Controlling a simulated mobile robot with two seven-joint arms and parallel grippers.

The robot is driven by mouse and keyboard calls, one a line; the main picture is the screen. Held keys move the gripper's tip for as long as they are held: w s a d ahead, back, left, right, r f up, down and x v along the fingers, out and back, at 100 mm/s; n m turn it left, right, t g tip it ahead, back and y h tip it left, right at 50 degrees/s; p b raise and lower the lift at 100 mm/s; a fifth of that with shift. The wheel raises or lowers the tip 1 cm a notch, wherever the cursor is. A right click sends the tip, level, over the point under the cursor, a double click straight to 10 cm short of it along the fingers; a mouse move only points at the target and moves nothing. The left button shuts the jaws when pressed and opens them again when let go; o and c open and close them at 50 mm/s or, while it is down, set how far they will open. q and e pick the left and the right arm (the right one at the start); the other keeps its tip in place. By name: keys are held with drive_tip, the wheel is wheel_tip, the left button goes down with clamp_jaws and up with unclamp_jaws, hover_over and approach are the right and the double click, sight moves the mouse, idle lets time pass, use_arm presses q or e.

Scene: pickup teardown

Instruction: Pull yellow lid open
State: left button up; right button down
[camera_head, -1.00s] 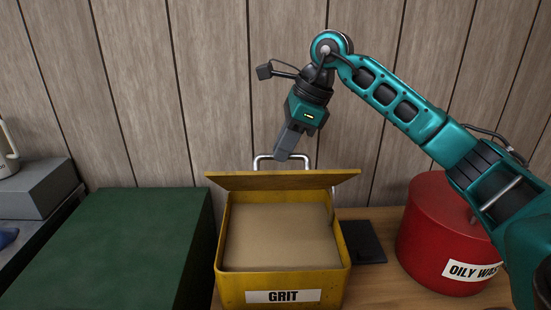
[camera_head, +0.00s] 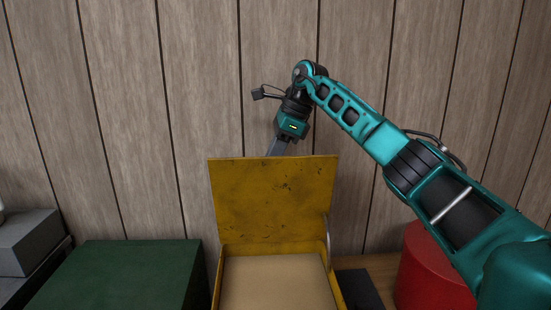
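The yellow lid (camera_head: 272,198) stands raised at the back of the yellow grit box, its worn inner face toward me. The yellow box (camera_head: 331,283) holds a flat tan fill. My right gripper (camera_head: 276,148) is behind the lid's top edge, pointing down. Its fingertips are hidden by the lid, so I cannot see whether they hold the lid's handle, which is also hidden. My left gripper is not in view.
A dark green box (camera_head: 120,275) stands close to the left of the yellow box. A red drum (camera_head: 432,270) is at the right, partly behind my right arm. A dark flat plate (camera_head: 360,289) lies between them. A wood-panelled wall (camera_head: 120,120) is behind.

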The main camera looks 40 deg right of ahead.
drive_tip(key=shift+w+d+f, duration=0.15)
drive_tip(key=shift+f, duration=0.2)
drive_tip(key=shift+w+d+f, duration=0.15)
drive_tip(key=shift+f, duration=0.2)
drive_tip(key=c, duration=1.5)
unclamp_jaws()
drive_tip(key=shift+o, duration=1.4)
drive_tip(key=shift+w+d+f, duration=0.1)
drive_tip(key=shift+w+f, duration=0.05)
drive_tip(key=shift+w, duration=0.25)
drive_tip(key=shift+o, duration=0.5)
drive_tip(key=shift+s, duration=0.1)
drive_tip(key=v, duration=1.3)
drive_tip(key=shift+r, duration=0.25)
